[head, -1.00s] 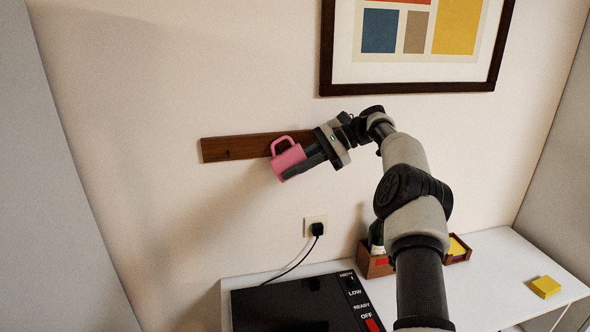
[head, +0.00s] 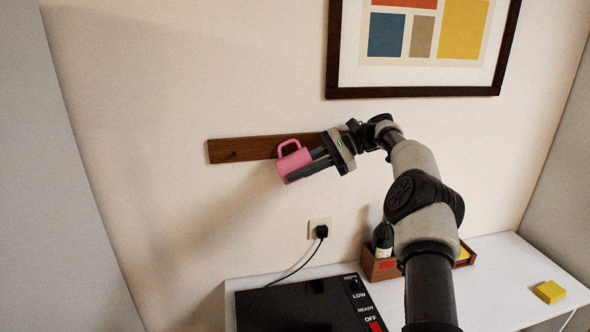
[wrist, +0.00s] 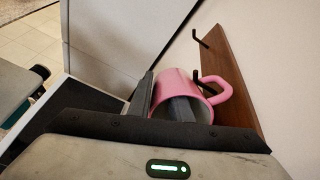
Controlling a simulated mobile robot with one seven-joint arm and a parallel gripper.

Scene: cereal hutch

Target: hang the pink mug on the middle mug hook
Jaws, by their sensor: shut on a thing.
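The pink mug (head: 293,165) is held in front of the dark wooden rail on the wall, tilted, with its handle up and toward the rail. My gripper (head: 303,167) is shut on the mug's wall; in the wrist view one finger is inside the pink mug (wrist: 178,82) and the other outside. The wooden rail (head: 240,149) also shows in the wrist view (wrist: 229,80). There, one dark hook (wrist: 200,38) is bare, and another hook (wrist: 196,76) shows beside the handle, near its opening. I cannot tell whether the handle is around it. Any hook behind my gripper is hidden.
A framed picture (head: 412,92) hangs above right. Below are a wall outlet with a plug (head: 320,230), a black hot plate (head: 290,305), a wooden box (head: 380,267) with a bottle, and a yellow block (head: 549,291) on the white counter. The wall left of the rail is clear.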

